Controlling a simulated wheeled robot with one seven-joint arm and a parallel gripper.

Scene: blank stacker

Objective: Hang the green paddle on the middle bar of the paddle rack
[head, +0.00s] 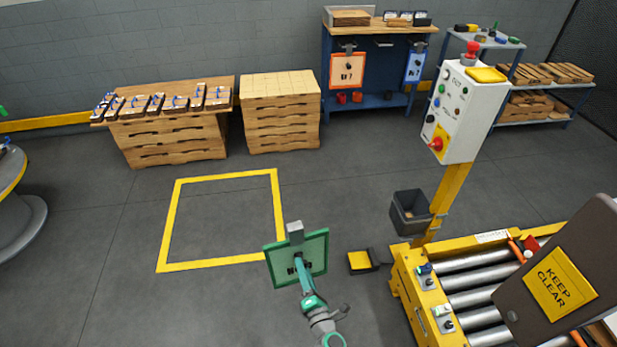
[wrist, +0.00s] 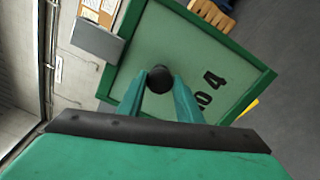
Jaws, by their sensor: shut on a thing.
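The green paddle (head: 316,247) is a square board with a green rim, a dark number and a grey hook piece at its top edge. My gripper (head: 302,268) is shut on the dark knob on its face and holds it up in front of me, above the floor. In the wrist view the paddle (wrist: 205,45) is tilted, with the knob between my fingers (wrist: 160,85). The paddle rack appears to be the front of the blue bench (head: 372,72). An orange paddle (head: 346,72) hangs at its left and a blue paddle (head: 414,67) at its right. Between them is a small bar (head: 383,44) with no paddle.
A yellow floor outline (head: 168,225) lies left of the paddle. A control post (head: 452,190), a dark bin (head: 408,212) and a roller conveyor (head: 470,280) stand at the right. Wooden stacks (head: 280,112) stand at the back left. Open floor leads towards the bench.

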